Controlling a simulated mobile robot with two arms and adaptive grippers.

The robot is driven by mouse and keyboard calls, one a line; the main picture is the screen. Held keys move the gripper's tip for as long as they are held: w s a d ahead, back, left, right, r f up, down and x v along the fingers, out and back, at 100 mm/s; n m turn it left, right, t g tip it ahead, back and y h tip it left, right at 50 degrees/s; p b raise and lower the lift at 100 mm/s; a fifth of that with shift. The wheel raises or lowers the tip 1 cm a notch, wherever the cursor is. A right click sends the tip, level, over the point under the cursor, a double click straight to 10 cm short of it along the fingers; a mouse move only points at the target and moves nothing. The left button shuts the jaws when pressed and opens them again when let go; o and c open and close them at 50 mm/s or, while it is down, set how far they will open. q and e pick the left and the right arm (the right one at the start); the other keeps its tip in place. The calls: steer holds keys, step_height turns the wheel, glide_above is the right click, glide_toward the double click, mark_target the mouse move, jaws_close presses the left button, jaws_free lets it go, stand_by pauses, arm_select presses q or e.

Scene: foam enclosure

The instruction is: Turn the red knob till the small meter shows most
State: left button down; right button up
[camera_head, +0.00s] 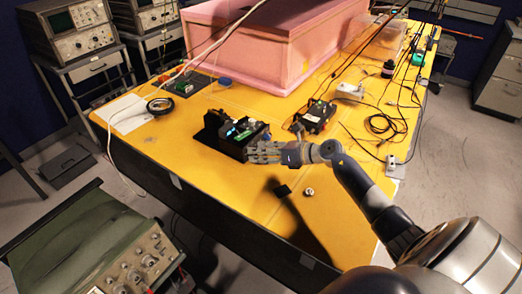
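A black open-topped device (213,134) with small boards and a bluish lit spot stands on the yellow table, left of my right gripper. I cannot make out which part of it is the small meter. The red knob is not discernible; it may be hidden behind my gripper. My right gripper (256,152) reaches in from the right, its grey fingers at the device's right end. The fingers are too small and overlapped to show whether they are open or touching anything. My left gripper is not in view.
A large pink foam box (262,55) fills the back of the yellow table (225,190). A small black module (314,116) and loose black cables (385,122) lie to the right. A roll of black tape (160,106) lies at left. The table's front is mostly clear.

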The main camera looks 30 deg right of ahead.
steer(key=shift+w, duration=0.1)
steer(key=shift+c, duration=0.6)
jaws_close()
steer(key=shift+f, duration=0.1)
steer(key=m+y+b, duration=0.1)
steer(key=b, duration=0.1)
steer(key=m+b, duration=0.1)
steer(key=b, duration=0.1)
steer(key=shift+d+f+m+y, duration=0.2)
steer(key=shift+f+m+y, duration=0.1)
steer(key=shift+m+y, duration=0.1)
steer(key=m+y+b, duration=0.1)
steer(key=m+b, duration=0.1)
steer(key=b, duration=0.1)
steer(key=shift+w+m+y, duration=0.1)
steer(key=shift+m+y, duration=0.2)
steer(key=shift+y, duration=0.1)
steer(key=shift+d+m+b, duration=0.1)
steer(key=shift+m+b, duration=0.4)
steer(key=shift+b, duration=0.1)
steer(key=shift+r, duration=0.1)
